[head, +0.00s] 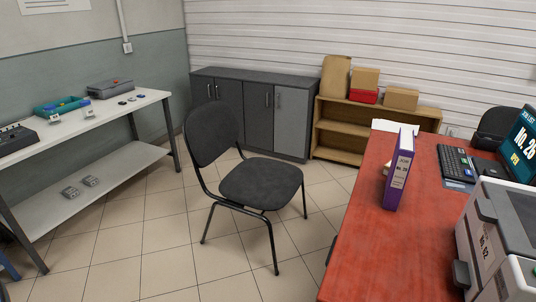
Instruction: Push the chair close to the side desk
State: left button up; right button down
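In the head view, a dark grey chair (262,183) with thin black legs stands upright on the tiled floor, near the middle. Its backrest (211,133) is at the left and its seat reaches toward the right. A desk with a reddish wooden top (365,240) stands to the right of the chair, with a gap of floor between them. I cannot tell for sure that this is the side desk; a white workbench (75,127) also stands at the left. Neither of my grippers shows in the view.
Dark cabinets (250,110) and a wooden shelf (340,141) with boxes line the back wall. On the red desk are a purple binder (399,172), a keyboard (455,162), a monitor (522,145) and a printer (500,225). Tiled floor (140,235) is clear left of the chair.

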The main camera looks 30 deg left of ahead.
aim_at(211, 128)
jog(key=j+z, duration=0.3)
jog(key=k+j+z, duration=0.15)
jog(key=j+z, duration=0.2)
jog(key=k+j+z, duration=0.15)
jog(key=z, duration=0.15)
jog(key=j+z, duration=0.3)
jog(key=z, duration=0.15)
jog(key=k+j+z, duration=0.2)
jog(key=z, duration=0.3)
jog(key=k+j+z, duration=0.15)
jog(key=z, duration=0.3)
jog(key=k+j+z, duration=0.15)
jog(key=z, duration=0.3)
jog(key=k+j+z, duration=0.15)
jog(key=z, duration=0.35)
jog(key=k+j+z, duration=0.15)
jog(key=k+z, duration=0.75)
jog(key=k, duration=0.8)
jog(key=k+j+u, duration=0.1)
jog(key=k, duration=0.35)
jog(key=k+j+u, duration=0.15)
jog(key=k, duration=0.3)
